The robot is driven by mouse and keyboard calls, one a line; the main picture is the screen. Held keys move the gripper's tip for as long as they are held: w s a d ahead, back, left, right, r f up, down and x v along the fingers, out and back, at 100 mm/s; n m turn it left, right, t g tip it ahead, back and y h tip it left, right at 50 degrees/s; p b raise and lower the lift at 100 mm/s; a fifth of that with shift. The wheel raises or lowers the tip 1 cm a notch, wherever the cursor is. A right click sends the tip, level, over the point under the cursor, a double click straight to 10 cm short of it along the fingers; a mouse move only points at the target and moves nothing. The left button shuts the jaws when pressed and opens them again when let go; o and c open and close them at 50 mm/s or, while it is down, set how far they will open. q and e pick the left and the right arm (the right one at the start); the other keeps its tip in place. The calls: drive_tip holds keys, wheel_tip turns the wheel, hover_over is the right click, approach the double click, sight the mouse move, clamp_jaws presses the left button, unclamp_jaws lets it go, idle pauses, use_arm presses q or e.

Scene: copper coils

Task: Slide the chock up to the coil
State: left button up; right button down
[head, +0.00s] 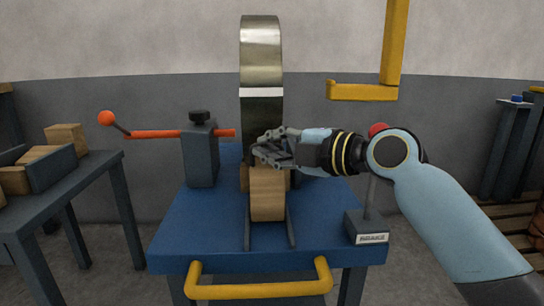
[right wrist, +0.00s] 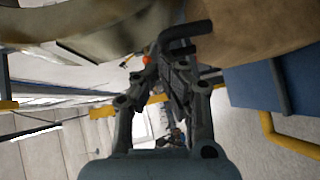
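The coil (head: 261,58) stands upright on edge at the back of the blue cart, a tall metallic ring with a white band around it. The wooden chock (head: 268,198) sits between two dark rails in front of the coil's lower part. My right gripper (head: 262,148) comes in from the right, just above and behind the chock's top, close to the coil. Its fingers look shut and empty. In the right wrist view the chock (right wrist: 265,30) is beside the fingertips (right wrist: 180,42), and the coil (right wrist: 100,25) is at upper left. The chock-coil contact is hidden. My left gripper is not in view.
On the blue cart (head: 200,235) stand a dark post with an orange arm (head: 200,155) at left and a brake box (head: 367,228) at right. A yellow hook (head: 362,92) hangs at upper right. A side table (head: 90,170) holds wooden blocks.

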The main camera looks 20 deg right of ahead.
drive_tip(key=shift+w+d+r, duration=0.1)
drive_tip(key=shift+w+r, duration=0.05)
drive_tip(key=shift+r, duration=0.05)
wheel_tip(320, 180, up, 10)
drive_tip(key=shift+f, duration=0.2)
